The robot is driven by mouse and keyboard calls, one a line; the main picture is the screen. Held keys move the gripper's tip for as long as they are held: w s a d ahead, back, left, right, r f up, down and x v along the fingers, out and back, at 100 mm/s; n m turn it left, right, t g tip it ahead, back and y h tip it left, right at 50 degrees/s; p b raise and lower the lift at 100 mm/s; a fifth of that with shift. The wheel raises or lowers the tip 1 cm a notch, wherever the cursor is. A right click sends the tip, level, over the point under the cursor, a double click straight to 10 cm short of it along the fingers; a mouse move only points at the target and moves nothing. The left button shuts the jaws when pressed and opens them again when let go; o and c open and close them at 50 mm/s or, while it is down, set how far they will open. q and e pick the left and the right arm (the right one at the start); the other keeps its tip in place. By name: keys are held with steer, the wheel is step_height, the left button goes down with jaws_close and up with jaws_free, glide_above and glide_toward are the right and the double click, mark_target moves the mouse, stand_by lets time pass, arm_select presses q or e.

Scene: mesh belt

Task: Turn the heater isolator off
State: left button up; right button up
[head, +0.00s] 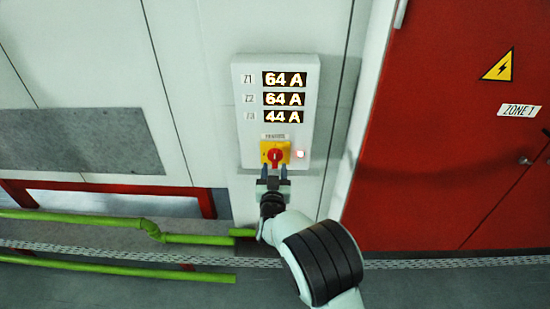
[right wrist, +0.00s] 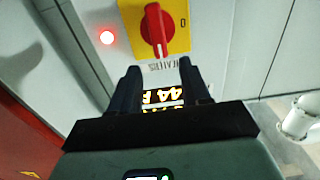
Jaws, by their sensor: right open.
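The heater isolator is a red rotary knob (head: 275,155) on a yellow plate, low on a white wall panel (head: 241,130). The knob's handle looks roughly upright. In the right wrist view, which is upside down, the red knob (right wrist: 156,28) shows its handle near vertical, with a 0 mark at the plate's right. My right gripper (head: 274,172) is open and empty, just below the knob in the head view. Its fingertips (right wrist: 160,66) point at the panel, apart from the knob. My left gripper is not in view.
A lit red lamp (head: 300,154) sits right of the knob. Displays above read 64 A, 64 A (head: 284,99) and 44 A. A red door (head: 450,160) with a warning sign stands at right. Green pipes (head: 80,219) run low at left.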

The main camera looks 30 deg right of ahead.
mark_target(275, 156)
steer(key=x, duration=0.6)
steer(key=shift+a+p, duration=0.1)
steer(key=shift+p, duration=0.2)
jaws_close()
